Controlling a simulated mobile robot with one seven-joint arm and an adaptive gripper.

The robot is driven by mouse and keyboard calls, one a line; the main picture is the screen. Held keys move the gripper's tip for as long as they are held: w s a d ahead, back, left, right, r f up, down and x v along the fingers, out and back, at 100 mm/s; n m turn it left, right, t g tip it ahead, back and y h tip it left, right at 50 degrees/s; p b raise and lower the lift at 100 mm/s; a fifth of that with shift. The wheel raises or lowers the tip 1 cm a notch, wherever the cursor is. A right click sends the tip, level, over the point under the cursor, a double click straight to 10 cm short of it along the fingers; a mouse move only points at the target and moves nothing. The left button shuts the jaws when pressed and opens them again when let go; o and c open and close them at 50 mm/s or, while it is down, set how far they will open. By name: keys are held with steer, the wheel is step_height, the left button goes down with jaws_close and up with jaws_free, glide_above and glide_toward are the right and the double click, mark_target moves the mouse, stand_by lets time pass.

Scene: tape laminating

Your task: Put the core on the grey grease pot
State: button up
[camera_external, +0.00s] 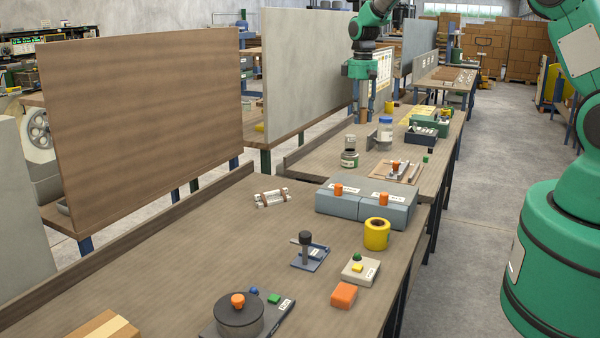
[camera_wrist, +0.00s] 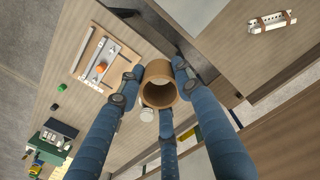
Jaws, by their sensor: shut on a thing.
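My gripper (camera_external: 364,84) is shut on the core (camera_external: 363,108), a brown cardboard tube, and holds it above the far bench. In the wrist view the blue fingers close around the core (camera_wrist: 158,84), whose open end faces the camera. A small greyish pot with a pale label (camera_external: 349,159) stands on the bench below and slightly left of the core; it looks like the grey grease pot. In the wrist view a pale round top (camera_wrist: 147,114) shows just past the core's rim, partly hidden; I cannot tell which container it is.
A blue-lidded jar (camera_external: 385,134) stands right of the pot, near a dark upright plate (camera_external: 372,140). Grey-blue boxes (camera_external: 366,205) and a yellow roll (camera_external: 377,234) are nearer. A tall panel (camera_external: 308,75) stands at left.

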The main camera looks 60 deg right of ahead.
steer(key=s+d+p, duration=0.1)
steer(key=s+d, duration=0.2)
steer(key=d, duration=0.5)
steer(key=shift+f, duration=2.7)
steer(key=p, duration=0.2)
glide_above(351, 135)
steer(key=shift+w+a+f, duration=0.1)
steer(key=shift+f, duration=0.65)
steer(key=shift+f, duration=1.75)
steer(key=shift+f, duration=0.2)
